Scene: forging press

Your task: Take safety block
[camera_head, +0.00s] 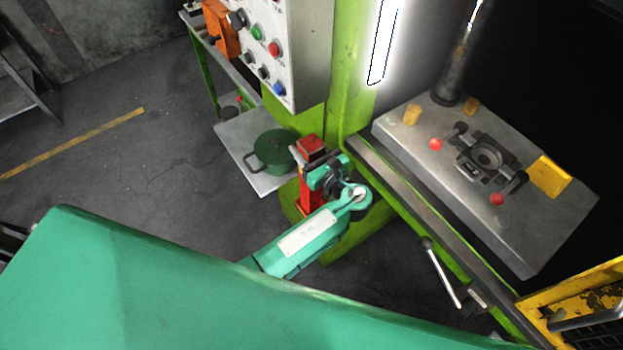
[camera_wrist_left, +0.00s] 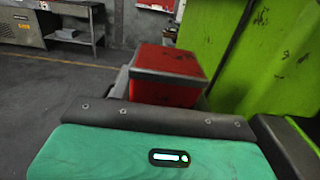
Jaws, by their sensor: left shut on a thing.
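The safety block appears to be the red upright block (camera_head: 311,147) with a darker top rim, beside the green press column in the head view. My left gripper (camera_head: 322,176) is shut on it, with green and dark parts wrapping across its upper middle. The block's lower part shows below the gripper, and its foot is partly hidden by my arm. In the left wrist view the red block (camera_wrist_left: 168,75) stands just beyond the dark finger bar, with its lower part hidden. My right gripper is not in view.
The green press frame (camera_head: 345,90) stands right beside the block. A grey shelf (camera_head: 238,160) with a green pot (camera_head: 274,150) is to the left. The control panel (camera_head: 275,45) is above. The press bed (camera_head: 540,225) is at right, and a lever (camera_head: 442,272) juts out below it.

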